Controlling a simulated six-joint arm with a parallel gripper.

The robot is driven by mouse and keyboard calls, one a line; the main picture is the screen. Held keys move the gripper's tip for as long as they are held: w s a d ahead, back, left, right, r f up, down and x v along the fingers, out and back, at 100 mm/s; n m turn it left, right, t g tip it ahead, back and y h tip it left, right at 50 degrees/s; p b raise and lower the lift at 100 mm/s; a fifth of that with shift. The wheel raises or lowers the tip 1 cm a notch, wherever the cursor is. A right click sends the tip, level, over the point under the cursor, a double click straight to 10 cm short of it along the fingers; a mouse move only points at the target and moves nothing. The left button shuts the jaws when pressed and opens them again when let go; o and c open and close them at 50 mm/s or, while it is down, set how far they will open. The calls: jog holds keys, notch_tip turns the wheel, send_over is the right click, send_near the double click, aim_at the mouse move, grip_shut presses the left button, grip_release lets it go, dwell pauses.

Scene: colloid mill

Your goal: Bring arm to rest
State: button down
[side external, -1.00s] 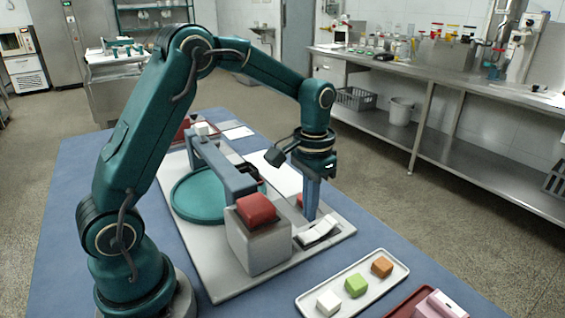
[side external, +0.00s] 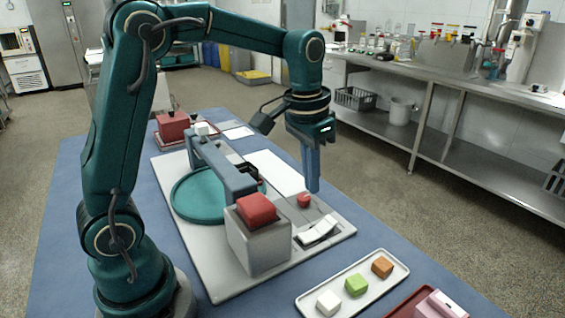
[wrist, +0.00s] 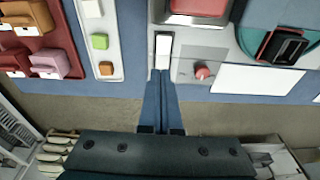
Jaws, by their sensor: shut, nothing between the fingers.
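My gripper (side external: 313,188) hangs pointing down above the right edge of the mill's grey base plate (side external: 215,285), with its blue fingers together and nothing between them. It also shows in the wrist view (wrist: 160,75), the fingers closed side by side. The red knob (side external: 303,201) and the white rocker switch (side external: 318,231) sit on the plate just below and near the fingertips, apart from them as far as I can tell. The mill has a teal round dish (side external: 190,200), a blue-grey bridge bar (side external: 215,165) and a red block (side external: 257,209) on a grey housing.
A white tray (side external: 310,305) holds white, green and orange cubes at the front right. A dark red tray (side external: 402,303) with a pink block (side external: 440,304) lies beside it. A red box (side external: 172,125) stands at the back.

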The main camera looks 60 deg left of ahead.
jog(key=s+d+r+t, duration=0.25)
jog(key=s+r, duration=0.25)
jog(key=s, duration=0.4)
jog(key=s+f+t, duration=0.1)
jog(key=s+f, duration=0.2)
jog(key=s, duration=0.2)
jog(key=shift+s+d+f+t, duration=0.3)
jog(key=shift+s+t, duration=0.05)
jog(key=shift+s, duration=0.05)
jog(key=c, duration=1.5)
grip_release()
jog(key=shift+c, duration=0.2)
